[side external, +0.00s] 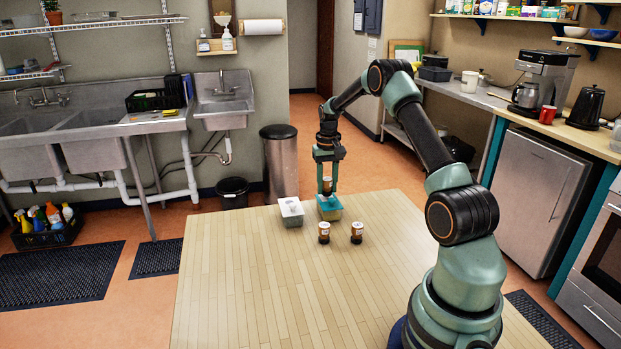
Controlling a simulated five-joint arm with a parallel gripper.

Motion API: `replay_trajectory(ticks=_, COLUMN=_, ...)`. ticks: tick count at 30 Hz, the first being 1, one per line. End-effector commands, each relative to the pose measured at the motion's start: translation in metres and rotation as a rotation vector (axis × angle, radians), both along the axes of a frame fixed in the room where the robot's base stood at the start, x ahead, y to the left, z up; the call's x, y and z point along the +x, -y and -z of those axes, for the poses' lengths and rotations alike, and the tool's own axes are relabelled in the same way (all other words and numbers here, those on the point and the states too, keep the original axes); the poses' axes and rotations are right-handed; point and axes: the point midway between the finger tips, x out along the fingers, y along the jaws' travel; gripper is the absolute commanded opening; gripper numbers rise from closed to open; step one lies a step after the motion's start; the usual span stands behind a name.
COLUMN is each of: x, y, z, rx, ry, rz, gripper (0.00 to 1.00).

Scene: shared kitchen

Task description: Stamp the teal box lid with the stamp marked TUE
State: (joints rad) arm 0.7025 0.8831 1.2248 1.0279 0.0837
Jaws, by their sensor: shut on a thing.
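The teal box (330,214) stands near the far edge of the wooden table. My gripper (327,180) is directly above it, pointing down, and is shut on a stamp (327,188) with a brown and pale body. The stamp's lower end is at or just over the lid; I cannot tell whether they touch. The marking on the held stamp is too small to read. Two similar dark-based stamps, a left one (324,233) and a right one (357,233), stand upright on the table nearer the camera. Their markings cannot be read either.
A pale grey box (291,212) stands just left of the teal box. The wooden table (250,295) is bare across its front and left. Sinks and a dark bin stand beyond it on the left, a counter with a coffee maker on the right.

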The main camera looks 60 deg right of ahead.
Motion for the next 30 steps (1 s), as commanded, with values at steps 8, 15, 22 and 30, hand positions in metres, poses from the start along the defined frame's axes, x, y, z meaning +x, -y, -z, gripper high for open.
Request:
replay_trajectory(ticks=8, x=0.0001, y=0.0001, z=0.0004, rx=0.000, ry=0.000, rz=0.000, gripper=0.00)
replay_trajectory(ticks=15, x=0.0001, y=0.0001, z=0.0026, rx=0.000, ry=0.000, rz=0.000, gripper=0.00)
replay_trajectory(ticks=22, x=0.0001, y=0.0001, z=0.0047, rx=0.000, ry=0.000, rz=0.000, gripper=0.00)
replay_trajectory(ticks=30, x=0.0002, y=0.0002, z=0.0072, rx=0.000, ry=0.000, rz=0.000, gripper=0.00)
